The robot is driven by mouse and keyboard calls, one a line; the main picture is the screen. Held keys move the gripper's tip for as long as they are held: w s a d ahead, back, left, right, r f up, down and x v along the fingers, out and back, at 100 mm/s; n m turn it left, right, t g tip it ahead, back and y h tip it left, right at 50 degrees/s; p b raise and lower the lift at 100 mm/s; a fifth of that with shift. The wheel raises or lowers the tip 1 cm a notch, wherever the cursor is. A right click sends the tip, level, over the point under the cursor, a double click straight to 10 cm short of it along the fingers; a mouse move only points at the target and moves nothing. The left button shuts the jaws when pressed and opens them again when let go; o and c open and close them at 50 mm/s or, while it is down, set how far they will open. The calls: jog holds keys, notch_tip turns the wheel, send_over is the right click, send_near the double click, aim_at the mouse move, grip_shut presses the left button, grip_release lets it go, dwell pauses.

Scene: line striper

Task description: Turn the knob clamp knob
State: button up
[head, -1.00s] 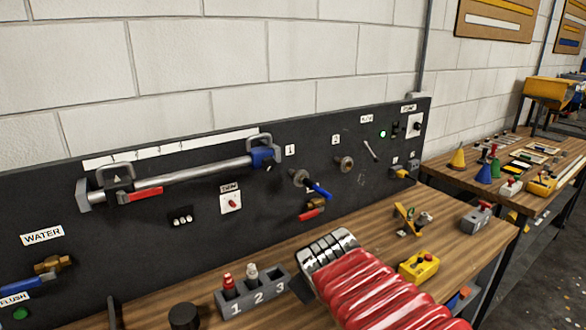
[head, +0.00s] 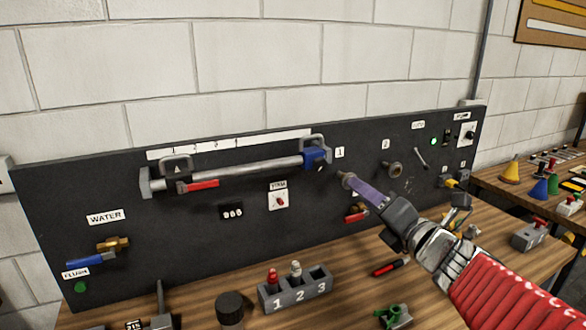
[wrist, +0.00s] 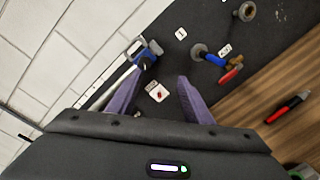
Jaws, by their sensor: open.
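A bar on the black panel carries a blue clamp (head: 317,158) with a grey loop handle at its right end and a red clamp (head: 201,185) at its left. A small dark knob (head: 320,168) seems to show on the blue clamp; which part is the knob clamp knob I cannot tell for sure. My gripper (head: 349,182) is open and empty, with purple fingers in front of the panel, right of and below the blue clamp. In the wrist view the blue clamp (wrist: 148,51) lies beyond my fingertips (wrist: 160,77), a little left of their middle.
A white plate with a red knob (head: 280,202) sits below the bar. The blue-handled valve (wrist: 210,56) is mostly behind my fingers in the head view. The numbered holder (head: 296,292), a black cylinder (head: 230,307) and a red marker (head: 388,267) are on the bench.

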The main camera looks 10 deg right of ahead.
aim_at(322, 166)
jog(key=a+n, duration=0.1)
jog(key=a+r+n+y, duration=0.1)
jog(key=n, duration=0.1)
jog(key=shift+s+r+y, duration=0.1)
jog(key=shift+s+y, duration=0.2)
jog(key=x, duration=1.4)
jog(key=shift+c, duration=0.7)
jog(key=shift+d, duration=0.1)
jog(key=c, duration=0.9)
